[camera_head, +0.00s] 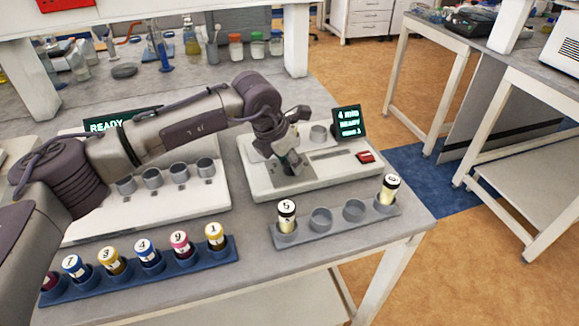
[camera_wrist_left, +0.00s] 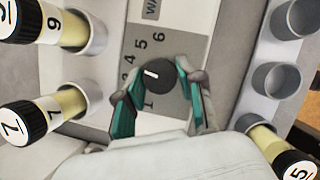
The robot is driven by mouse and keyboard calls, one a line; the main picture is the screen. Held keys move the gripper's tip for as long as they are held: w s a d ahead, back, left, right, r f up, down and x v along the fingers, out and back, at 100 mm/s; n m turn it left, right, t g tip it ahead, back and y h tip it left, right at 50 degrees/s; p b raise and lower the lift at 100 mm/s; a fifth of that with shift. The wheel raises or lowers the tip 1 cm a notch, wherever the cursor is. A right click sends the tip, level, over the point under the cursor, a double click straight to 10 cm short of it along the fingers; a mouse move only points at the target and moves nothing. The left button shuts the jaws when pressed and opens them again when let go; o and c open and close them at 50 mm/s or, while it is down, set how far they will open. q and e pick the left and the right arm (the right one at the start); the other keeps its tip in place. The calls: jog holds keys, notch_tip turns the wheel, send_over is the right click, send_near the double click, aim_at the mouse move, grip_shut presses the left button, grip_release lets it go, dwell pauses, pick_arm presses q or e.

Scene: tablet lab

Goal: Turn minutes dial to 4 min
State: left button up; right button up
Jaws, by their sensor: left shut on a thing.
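The minutes dial (camera_wrist_left: 154,75) is a round black knob with a white mark, on a grey panel with numbers around it. My left gripper (camera_wrist_left: 156,88) has its teal fingertips on either side of the dial and is shut on it. In the head view my left gripper (camera_head: 288,163) reaches down onto the pale machine (camera_head: 330,178) and hides the dial. The machine's small screen (camera_head: 347,122) reads "4 MIN" and "READY", with a third line too small to read. My right gripper is not in view.
A red switch (camera_head: 365,157) sits on the machine's right side. In front stand a grey rack (camera_head: 337,222) with two capped vials and a blue rack (camera_head: 140,278) with several. In the wrist view, vials 9 (camera_wrist_left: 58,27) and 7 (camera_wrist_left: 45,112) stand beside the panel.

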pick_arm(q)
jog(key=shift+m, duration=0.4)
jog(key=o, duration=1.1)
jog(key=shift+o, duration=0.2)
jog(key=v, duration=1.2)
jog(key=shift+w, duration=0.15)
